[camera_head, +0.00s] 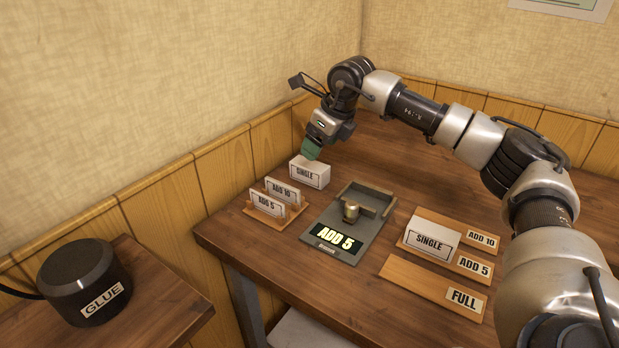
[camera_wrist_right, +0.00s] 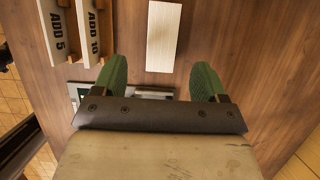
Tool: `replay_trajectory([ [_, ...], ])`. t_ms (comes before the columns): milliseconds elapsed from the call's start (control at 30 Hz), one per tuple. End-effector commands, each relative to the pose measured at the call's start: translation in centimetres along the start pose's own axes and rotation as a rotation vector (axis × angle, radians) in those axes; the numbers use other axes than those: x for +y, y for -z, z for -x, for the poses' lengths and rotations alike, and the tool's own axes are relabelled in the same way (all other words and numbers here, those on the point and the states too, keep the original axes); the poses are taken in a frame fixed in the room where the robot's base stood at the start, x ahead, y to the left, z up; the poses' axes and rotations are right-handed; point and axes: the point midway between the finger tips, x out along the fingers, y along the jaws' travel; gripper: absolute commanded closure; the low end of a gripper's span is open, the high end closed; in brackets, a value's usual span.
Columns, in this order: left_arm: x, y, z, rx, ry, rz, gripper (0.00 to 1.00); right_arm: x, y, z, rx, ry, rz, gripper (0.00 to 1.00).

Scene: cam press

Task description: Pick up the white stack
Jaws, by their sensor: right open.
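A white stack (camera_head: 309,174) labelled SINGLE stands on the table at the back left. In the right wrist view its pale top (camera_wrist_right: 163,36) lies lengthwise ahead of the fingers, its near end in line with the gap between their tips. My right gripper (camera_head: 310,150) has green fingers and is just above and behind this stack. In the right wrist view the gripper (camera_wrist_right: 160,72) is open, with nothing held between the fingers. Whether a finger touches the stack cannot be told. My left gripper is not in view.
White ADD 10 (camera_head: 283,191) and ADD 5 (camera_head: 267,204) pieces stand in a wooden rack beside the stack. A grey press (camera_head: 372,222) showing ADD 5 is in front. A wooden tray (camera_head: 420,214) holds another white SINGLE piece (camera_head: 431,240). A black GLUE device (camera_head: 84,280) sits on a separate table.

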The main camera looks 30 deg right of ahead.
Motion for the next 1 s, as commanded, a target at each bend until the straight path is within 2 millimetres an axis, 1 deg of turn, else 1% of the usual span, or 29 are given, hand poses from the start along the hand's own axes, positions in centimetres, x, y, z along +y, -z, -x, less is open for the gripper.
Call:
replay_trajectory([
  [33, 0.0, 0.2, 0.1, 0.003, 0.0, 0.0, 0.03, 0.0, 0.1, -0.9, 0.003, 0.0, 0.0, 0.28],
  [100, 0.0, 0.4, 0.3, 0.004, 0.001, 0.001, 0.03, 0.0, 0.0, -1.7, 0.001, 0.0, 0.0, 0.28],
  [267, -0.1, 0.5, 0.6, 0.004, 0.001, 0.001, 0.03, 0.0, 0.0, -2.9, 0.001, 0.0, 0.0, 0.28],
  [367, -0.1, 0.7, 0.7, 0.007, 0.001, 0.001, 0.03, -0.1, 0.0, -4.1, 0.002, -0.001, 0.0, 0.28],
  [500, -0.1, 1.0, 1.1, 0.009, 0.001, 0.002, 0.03, -0.2, -0.1, -6.3, 0.003, -0.001, 0.0, 0.28],
  [600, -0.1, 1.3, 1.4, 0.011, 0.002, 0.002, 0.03, -0.2, -0.1, -7.3, 0.001, 0.0, -0.001, 0.28],
  [700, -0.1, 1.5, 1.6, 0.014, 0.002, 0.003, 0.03, -0.2, -0.1, -7.7, 0.0, 0.0, -0.001, 0.28],
  [1000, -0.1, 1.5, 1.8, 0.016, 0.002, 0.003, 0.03, -0.2, -0.1, -7.7, 0.0, 0.0, -0.001, 0.28],
])
